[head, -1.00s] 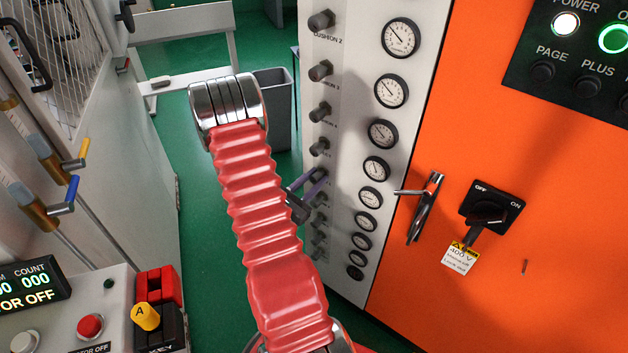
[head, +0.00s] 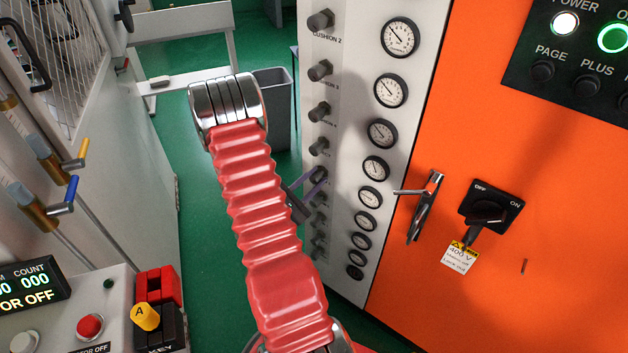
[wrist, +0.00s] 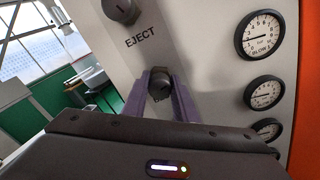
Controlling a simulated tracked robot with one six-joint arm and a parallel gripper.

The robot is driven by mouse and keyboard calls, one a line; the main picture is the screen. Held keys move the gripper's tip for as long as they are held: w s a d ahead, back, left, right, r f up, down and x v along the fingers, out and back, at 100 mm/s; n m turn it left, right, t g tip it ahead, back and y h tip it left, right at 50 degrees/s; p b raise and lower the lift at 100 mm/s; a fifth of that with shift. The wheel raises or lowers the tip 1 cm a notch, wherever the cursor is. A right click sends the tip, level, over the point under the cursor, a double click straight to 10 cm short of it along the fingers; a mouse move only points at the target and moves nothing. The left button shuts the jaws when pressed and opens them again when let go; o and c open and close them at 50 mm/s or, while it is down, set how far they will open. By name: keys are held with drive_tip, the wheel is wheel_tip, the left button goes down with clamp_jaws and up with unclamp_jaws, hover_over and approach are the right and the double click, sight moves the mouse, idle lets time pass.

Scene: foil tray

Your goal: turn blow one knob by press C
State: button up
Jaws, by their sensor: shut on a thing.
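In the wrist view, the two purple fingers of my gripper (wrist: 160,92) are shut on a dark round knob (wrist: 161,78), one finger on each side. The knob sits on the pale panel, below another knob (wrist: 121,9) marked EJECT. The held knob's own label is hidden by my gripper. In the head view, my gripper (head: 316,181) is at the lower part of the knob column, partly behind my red arm. I cannot make out the held knob there.
A column of round gauges (head: 369,197) runs beside the knobs on the pale panel (head: 345,270). To the right, an orange cabinet (head: 560,300) has a protruding handle (head: 424,207) and a black OFF/ON switch (head: 490,210). A grey bin (head: 272,100) stands behind my arm.

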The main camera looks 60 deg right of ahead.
drive_tip(key=o, duration=1)
drive_tip(key=shift+o, duration=0.2)
drive_tip(key=shift+a, duration=0.1)
drive_tip(key=v, duration=1.3)
drive_tip(key=shift+a, duration=0.3)
idle(1.4)
